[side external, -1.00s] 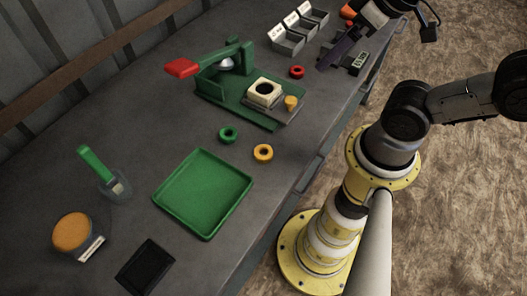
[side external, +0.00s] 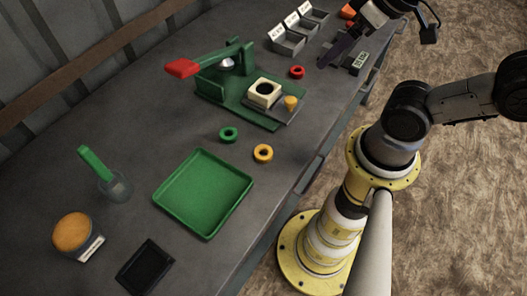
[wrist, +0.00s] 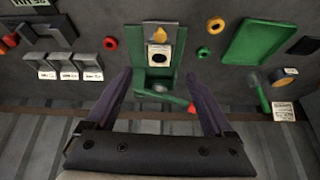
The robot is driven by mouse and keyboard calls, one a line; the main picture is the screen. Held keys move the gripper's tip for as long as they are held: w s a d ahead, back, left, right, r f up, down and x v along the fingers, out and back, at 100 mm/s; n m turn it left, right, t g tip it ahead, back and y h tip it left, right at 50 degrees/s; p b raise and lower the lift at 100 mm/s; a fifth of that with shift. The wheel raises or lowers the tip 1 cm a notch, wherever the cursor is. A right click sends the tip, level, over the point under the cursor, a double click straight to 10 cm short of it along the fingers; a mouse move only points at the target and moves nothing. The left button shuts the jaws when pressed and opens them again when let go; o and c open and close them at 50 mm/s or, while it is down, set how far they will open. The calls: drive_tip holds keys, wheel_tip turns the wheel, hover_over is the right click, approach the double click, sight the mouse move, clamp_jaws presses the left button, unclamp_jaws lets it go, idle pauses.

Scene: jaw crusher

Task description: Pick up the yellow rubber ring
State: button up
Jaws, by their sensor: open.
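The yellow rubber ring (side external: 257,155) lies flat on the grey bench, between the green tray and the green press, near the bench's front edge. It also shows in the wrist view (wrist: 216,19), at the upper right, outside the space between my fingers. My gripper (side external: 335,55) is at the upper right of the side view, above the bench and well away from the ring. In the wrist view my gripper (wrist: 158,75) has its two dark fingers wide apart with nothing between them.
A green ring (side external: 228,140) lies close to the yellow one, and a red ring (side external: 297,66) lies beyond the press. The press (side external: 215,85) has a raised red-tipped lever. The green tray (side external: 204,194) is nearby. Grey bins (side external: 287,43) stand at the back.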

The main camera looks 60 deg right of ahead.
drive_tip(key=m, duration=0.1)
drive_tip(key=m+g, duration=0.6)
drive_tip(key=m, duration=1)
hover_over(263, 152)
wheel_tip(263, 152, down, 8)
drive_tip(key=r, duration=0.1)
drive_tip(key=f, duration=0.8)
drive_tip(key=shift+s+d+f, duration=0.1)
drive_tip(key=shift+s+d, duration=0.1)
drive_tip(key=shift+s, duration=0.05)
drive_tip(key=shift+w+a+f, duration=0.1)
drive_tip(key=shift+w+f, duration=0.05)
drive_tip(key=shift+f, duration=1.3)
drive_tip(key=shift+w+a+f, duration=0.1)
drive_tip(key=shift+f, duration=1.3)
drive_tip(key=shift+c, duration=0.2)
